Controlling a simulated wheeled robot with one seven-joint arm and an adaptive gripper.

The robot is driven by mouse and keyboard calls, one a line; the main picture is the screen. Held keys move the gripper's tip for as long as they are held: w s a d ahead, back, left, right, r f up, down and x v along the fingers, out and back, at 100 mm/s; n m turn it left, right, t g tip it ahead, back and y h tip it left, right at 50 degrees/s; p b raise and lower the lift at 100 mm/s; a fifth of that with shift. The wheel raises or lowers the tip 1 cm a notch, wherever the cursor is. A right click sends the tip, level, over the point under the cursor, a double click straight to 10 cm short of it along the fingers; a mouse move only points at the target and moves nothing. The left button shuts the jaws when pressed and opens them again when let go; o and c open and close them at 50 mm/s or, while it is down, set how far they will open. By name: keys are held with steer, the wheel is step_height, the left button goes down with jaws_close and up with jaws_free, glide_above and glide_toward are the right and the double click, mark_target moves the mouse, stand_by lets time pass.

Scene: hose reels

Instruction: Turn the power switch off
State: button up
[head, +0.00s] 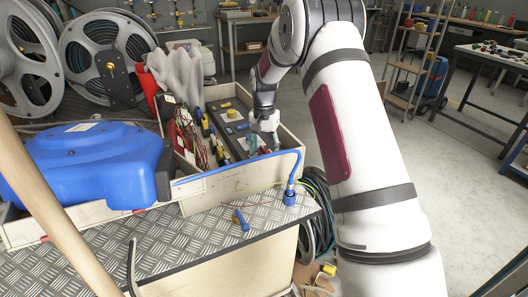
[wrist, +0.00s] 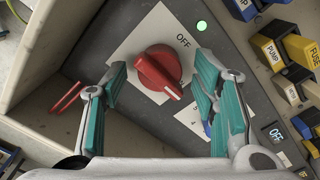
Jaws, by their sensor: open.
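The power switch is a red rotary knob (wrist: 158,72) on a pale plate marked OFF (wrist: 182,40), in the wrist view. Its white pointer line faces down and right, away from the OFF label. A green light (wrist: 202,25) glows beside the plate. My gripper (wrist: 163,92) is open, with one teal-padded finger on each side of the knob, apart from it as far as I can see. In the head view my gripper (head: 265,132) hangs over the grey control panel (head: 232,118) in the wooden crate; the knob is hidden there.
Yellow and blue labelled switches (wrist: 290,50) line the panel's right side, with a small OFF display (wrist: 275,133) below. Crate walls stand close on the left.

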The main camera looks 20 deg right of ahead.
steer(key=shift+f, duration=0.45)
steer(key=shift+c, duration=0.3)
steer(key=c, duration=1.1)
